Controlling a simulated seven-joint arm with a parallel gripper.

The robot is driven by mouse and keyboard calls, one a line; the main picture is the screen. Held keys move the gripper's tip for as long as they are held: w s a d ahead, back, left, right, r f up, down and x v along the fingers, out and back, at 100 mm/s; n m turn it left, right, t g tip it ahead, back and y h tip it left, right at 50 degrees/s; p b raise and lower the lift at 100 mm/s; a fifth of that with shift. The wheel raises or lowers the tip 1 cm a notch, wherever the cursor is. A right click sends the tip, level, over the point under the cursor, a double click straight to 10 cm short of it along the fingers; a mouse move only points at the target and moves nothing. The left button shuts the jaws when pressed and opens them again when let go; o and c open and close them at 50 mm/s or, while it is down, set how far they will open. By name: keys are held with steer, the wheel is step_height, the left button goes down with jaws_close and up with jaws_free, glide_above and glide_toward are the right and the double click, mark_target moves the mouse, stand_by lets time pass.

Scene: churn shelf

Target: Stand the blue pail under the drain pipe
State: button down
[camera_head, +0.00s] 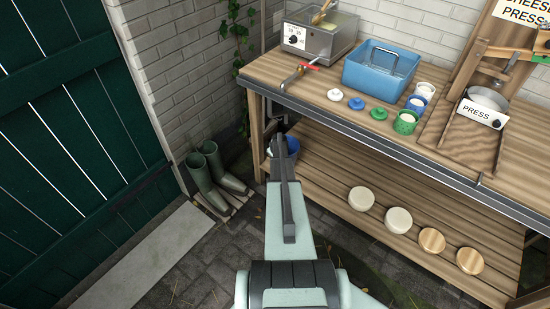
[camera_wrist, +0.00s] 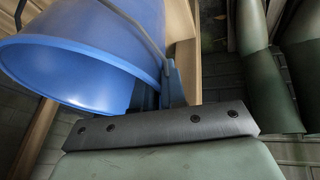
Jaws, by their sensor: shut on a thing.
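The blue pail (camera_wrist: 95,45) fills the upper left of the wrist view, with its rim toward the camera and its wire handle across its side. My gripper (camera_wrist: 168,88) is shut on the pail; the exact contact is hard to make out. In the head view, my gripper (camera_head: 281,147) reaches to the left end of the bench, and only a bit of the pail (camera_head: 292,145) shows behind it.
The wooden bench (camera_head: 330,112) holds a blue tub (camera_head: 380,70), cups, lids and a press (camera_head: 483,107). Green boots (camera_head: 205,175) stand left of my gripper by the wall. Paved floor (camera_head: 215,265) lies open in front.

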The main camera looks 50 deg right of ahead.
steer(key=shift+f, duration=1.5)
steer(key=c, duration=1.2)
jaws_free()
